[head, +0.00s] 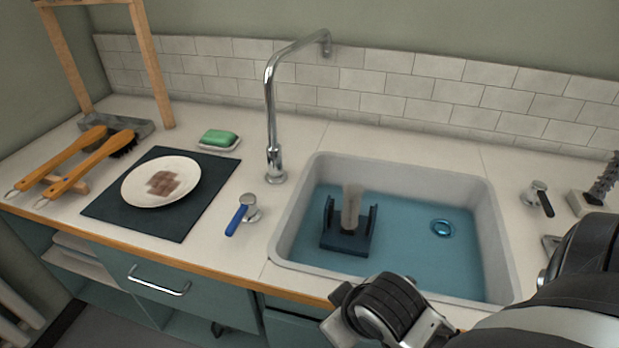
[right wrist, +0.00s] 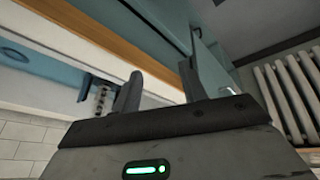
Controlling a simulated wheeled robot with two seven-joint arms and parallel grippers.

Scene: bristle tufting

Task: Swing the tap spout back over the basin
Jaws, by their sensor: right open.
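The chrome tap (head: 271,120) stands on the counter at the basin's back left corner. Its spout (head: 298,46) bends at the top and runs right and back, with its tip in front of the tiled wall. The white-rimmed basin (head: 482,190) has a blue floor. My right gripper (head: 338,308) is low in the head view, at the counter's front edge before the basin, well away from the spout. In the right wrist view its two fingers (right wrist: 160,88) stand apart with nothing between them. The left gripper is not in view.
A dark rack (head: 345,242) holding a pale upright piece stands in the basin. A blue-handled lever (head: 241,214) and a dark-handled lever (head: 541,198) flank it. A plate (head: 140,190) on a dark mat (head: 165,226), brushes (head: 75,180) and green soap (head: 219,137) lie left.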

